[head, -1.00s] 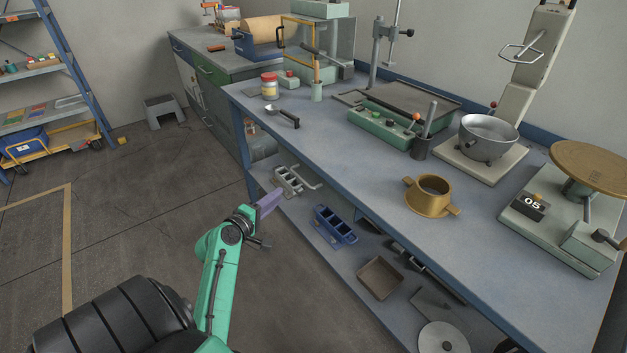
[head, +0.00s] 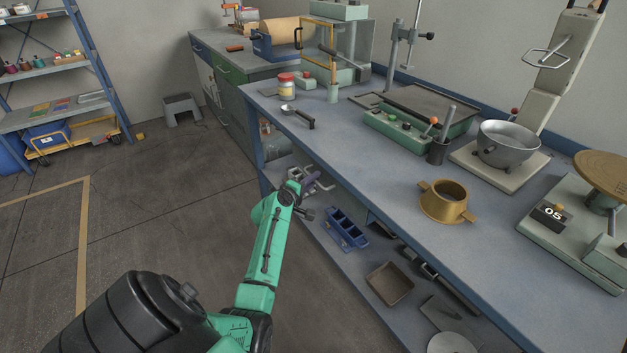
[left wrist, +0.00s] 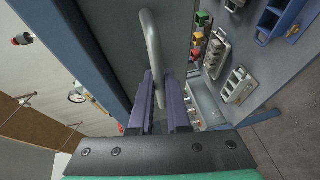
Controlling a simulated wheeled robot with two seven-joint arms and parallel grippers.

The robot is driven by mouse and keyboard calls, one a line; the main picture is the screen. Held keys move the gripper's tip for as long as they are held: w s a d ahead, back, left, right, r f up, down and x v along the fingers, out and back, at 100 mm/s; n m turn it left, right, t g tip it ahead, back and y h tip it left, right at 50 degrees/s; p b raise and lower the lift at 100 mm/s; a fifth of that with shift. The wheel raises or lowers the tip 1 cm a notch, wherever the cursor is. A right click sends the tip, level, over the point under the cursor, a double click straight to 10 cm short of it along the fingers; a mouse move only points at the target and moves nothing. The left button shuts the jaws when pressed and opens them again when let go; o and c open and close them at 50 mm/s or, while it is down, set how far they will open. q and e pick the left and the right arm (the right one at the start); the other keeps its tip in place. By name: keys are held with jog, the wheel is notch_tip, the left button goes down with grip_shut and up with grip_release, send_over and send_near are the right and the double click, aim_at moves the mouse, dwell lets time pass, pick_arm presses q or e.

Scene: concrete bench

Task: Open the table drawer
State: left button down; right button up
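The table (head: 375,150) is a long blue-grey bench with a lower shelf. Its drawer front (left wrist: 110,45) shows in the left wrist view as a grey panel beside a blue frame strip. A curved grey bar handle (left wrist: 150,40) stands out from it. My left gripper (left wrist: 160,85) has two purple fingers, one on each side of the handle's near end. A gap shows between the fingers, and I see no firm grip on the bar. My right gripper is not in view.
The lower shelf holds a blue mould (head: 345,229) and a brown tray (head: 390,283). A brass ring (head: 443,201), a metal bowl (head: 505,145) and a ladle (head: 299,115) are on the bench top. The floor (head: 150,225) left of the bench is clear.

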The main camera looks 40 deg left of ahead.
pick_arm(q)
jog(key=shift+f, duration=0.1)
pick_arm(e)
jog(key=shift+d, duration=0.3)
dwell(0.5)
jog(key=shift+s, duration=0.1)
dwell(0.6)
